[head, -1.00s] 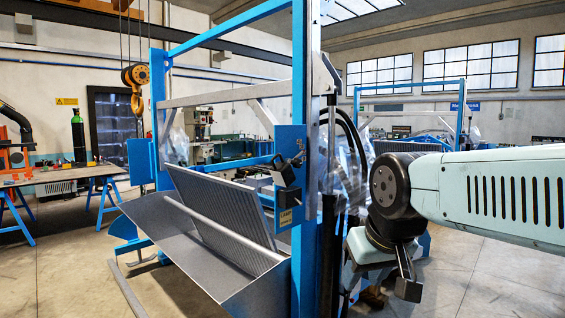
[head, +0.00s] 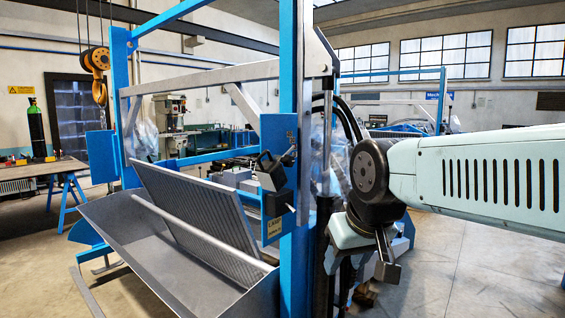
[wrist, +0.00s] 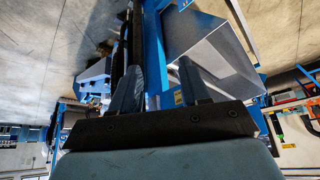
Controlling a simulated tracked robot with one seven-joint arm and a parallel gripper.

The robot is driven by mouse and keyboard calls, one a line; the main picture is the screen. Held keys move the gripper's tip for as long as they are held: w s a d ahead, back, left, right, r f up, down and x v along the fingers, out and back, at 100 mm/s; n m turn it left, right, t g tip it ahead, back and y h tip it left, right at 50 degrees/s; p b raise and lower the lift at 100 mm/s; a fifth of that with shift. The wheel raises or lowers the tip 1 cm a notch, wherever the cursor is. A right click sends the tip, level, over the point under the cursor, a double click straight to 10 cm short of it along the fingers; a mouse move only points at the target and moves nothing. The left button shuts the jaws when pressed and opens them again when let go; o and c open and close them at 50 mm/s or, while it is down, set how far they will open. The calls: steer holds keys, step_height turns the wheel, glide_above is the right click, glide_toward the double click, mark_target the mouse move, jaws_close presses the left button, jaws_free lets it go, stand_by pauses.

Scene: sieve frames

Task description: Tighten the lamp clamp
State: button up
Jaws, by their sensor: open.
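A small black lamp-like fitting (head: 271,171) is mounted on a blue plate on the upright post in the head view. A dark lever or knob (head: 289,156) beside it may be the clamp, but it is too small to tell how tight it is. My gripper (wrist: 158,85) is open and empty in the wrist view, its two blue-grey fingers apart. In the head view my arm is at the right, and its wrist end hangs right of the post, apart from the fitting. My fingertips are not clear there. I cannot make out the clamp in the wrist view.
The blue frame's post (head: 294,90) stands between the fitting and my arm. A grey sloping trough (head: 120,235) with a ribbed panel (head: 190,200) lies left of it. A yellow hoist hook (head: 97,75) hangs farther back. Open floor (head: 480,270) shows at right.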

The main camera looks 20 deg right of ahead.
steer(key=shift+o, duration=0.5)
steer(key=shift+w+a+f+m+y, duration=0.1)
steer(key=shift+w+a+m+y, duration=0.15)
steer(key=shift+m, duration=0.25)
steer(key=m+t+y, duration=0.9)
steer(key=m+y, duration=0.1)
steer(key=m, duration=1.6)
glide_toward(292, 161)
steer(key=x, duration=1)
steer(key=shift+w+a, duration=0.15)
steer(key=shift+c, duration=0.2)
steer(key=c, duration=0.7)
